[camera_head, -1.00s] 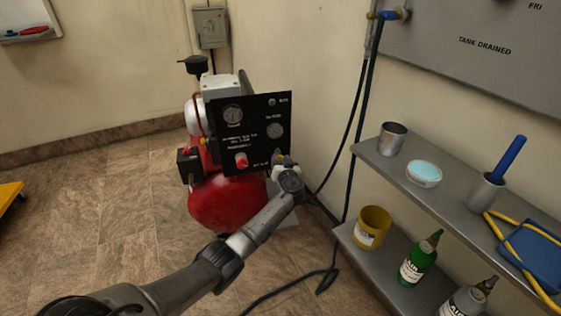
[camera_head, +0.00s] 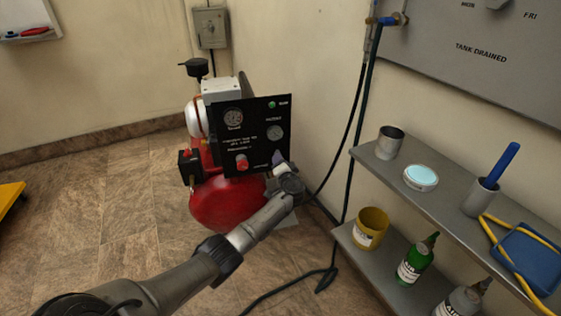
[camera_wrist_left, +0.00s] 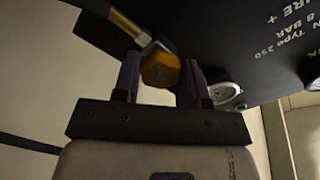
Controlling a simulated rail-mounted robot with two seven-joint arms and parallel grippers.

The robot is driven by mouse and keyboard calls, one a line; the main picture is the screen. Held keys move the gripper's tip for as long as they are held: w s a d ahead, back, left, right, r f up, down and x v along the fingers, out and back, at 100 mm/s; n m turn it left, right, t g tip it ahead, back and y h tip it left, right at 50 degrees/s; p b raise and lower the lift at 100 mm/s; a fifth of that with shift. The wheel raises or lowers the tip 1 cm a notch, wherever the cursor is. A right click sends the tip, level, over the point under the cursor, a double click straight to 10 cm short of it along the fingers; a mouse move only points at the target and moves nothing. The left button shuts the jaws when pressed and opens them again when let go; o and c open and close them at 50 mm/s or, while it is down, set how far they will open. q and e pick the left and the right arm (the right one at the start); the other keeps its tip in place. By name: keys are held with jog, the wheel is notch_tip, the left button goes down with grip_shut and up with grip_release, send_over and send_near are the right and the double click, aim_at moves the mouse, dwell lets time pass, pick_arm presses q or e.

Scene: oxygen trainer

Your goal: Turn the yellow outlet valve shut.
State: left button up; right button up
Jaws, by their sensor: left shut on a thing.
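The yellow outlet valve (camera_wrist_left: 160,70) shows in the left wrist view as a small yellow knob beside a brass fitting and hose, by the black panel. My left gripper (camera_wrist_left: 161,82) has a finger on each side of the knob and is shut on it. In the head view my left gripper (camera_head: 279,162) is at the lower right corner of the black panel (camera_head: 252,140) on the red compressor (camera_head: 225,205). The valve is hidden there by my gripper. My right gripper is not in view.
A red knob (camera_head: 242,162) and gauges are on the panel. Dark hoses (camera_head: 350,160) run down the wall to the floor. Grey shelves (camera_head: 440,195) with a cup, a tub and bottles stand at the right. The floor at the left is mostly clear.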

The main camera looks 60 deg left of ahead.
pick_arm(q)
jog(key=shift+s+f+m+p, duration=0.15)
jog(key=shift+m+p, duration=2)
jog(key=shift+m, duration=4.75)
jog(key=shift+f+m+p, duration=0.1)
jog(key=shift+m+p, duration=2.05)
jog(key=shift+m, duration=4.75)
jog(key=o, duration=0.9)
jog(key=shift+o, duration=0.2)
